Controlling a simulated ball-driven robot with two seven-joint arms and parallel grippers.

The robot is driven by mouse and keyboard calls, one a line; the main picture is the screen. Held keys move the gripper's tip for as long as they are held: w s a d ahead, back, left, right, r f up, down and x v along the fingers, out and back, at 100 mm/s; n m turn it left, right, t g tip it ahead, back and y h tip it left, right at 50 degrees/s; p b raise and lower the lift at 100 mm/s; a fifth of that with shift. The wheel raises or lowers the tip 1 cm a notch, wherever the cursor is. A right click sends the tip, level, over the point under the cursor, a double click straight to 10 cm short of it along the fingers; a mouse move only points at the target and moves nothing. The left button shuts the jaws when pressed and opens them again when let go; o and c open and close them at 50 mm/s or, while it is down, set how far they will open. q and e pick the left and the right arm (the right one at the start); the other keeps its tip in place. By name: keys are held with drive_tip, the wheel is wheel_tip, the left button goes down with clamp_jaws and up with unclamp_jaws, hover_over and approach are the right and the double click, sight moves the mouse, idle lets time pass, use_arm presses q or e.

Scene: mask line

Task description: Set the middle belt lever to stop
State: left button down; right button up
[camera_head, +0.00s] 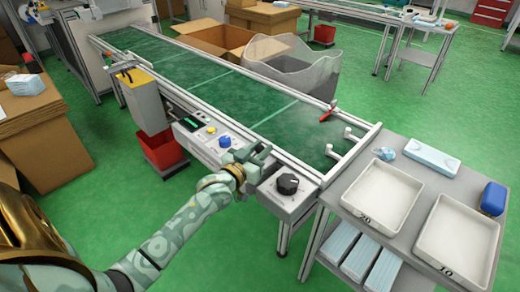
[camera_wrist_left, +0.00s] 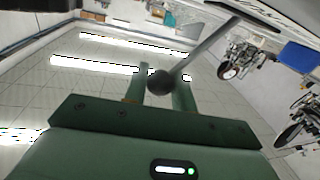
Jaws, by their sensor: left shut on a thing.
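My left gripper (camera_head: 260,154) is over the control panel (camera_head: 237,158) on the near side of the green belt (camera_head: 225,85). In the left wrist view the gripper (camera_wrist_left: 160,88) has its two fingers on either side of a dark ball knob (camera_wrist_left: 158,83) at the end of a slanting metal lever shaft (camera_wrist_left: 208,45). The gripper is shut on this lever. In the head view the gripper hides the lever, and I cannot read any stop mark. My right gripper is not in view.
The panel has a yellow button (camera_head: 211,129), a blue button (camera_head: 225,141) and a black rotary knob (camera_head: 288,183). A red-tipped piece (camera_head: 328,115) sits on the far rail. A grey table with white trays (camera_head: 383,193) stands at right; a red bin (camera_head: 162,152) stands below the belt.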

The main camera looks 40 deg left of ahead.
use_arm(q)
drive_tip(key=shift+a+r, duration=0.1)
drive_tip(key=shift+r, duration=0.15)
drive_tip(key=shift+a+r+n+p, duration=0.45)
drive_tip(key=shift+n+p, duration=0.25)
drive_tip(key=shift+p, duration=0.45)
drive_tip(key=shift+w+a+r+n+p, duration=0.1)
drive_tip(key=shift+a+r+n+p, duration=0.1)
drive_tip(key=shift+a+n+p, duration=0.5)
drive_tip(key=shift+a+n+g+p, duration=0.4)
drive_tip(key=shift+a+n+p, duration=0.3)
drive_tip(key=shift+n+p, duration=0.1)
drive_tip(key=shift+w+a+f, duration=0.1)
drive_tip(key=shift+a+f, duration=0.05)
drive_tip(key=shift+a, duration=0.5)
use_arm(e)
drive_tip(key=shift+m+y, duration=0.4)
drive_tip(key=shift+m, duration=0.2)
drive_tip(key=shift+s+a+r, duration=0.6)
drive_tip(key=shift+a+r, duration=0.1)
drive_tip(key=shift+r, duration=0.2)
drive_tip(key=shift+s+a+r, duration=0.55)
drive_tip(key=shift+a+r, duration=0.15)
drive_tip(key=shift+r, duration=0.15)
use_arm(q)
drive_tip(key=c, duration=1.2)
unclamp_jaws()
drive_tip(key=shift+a, duration=0.1)
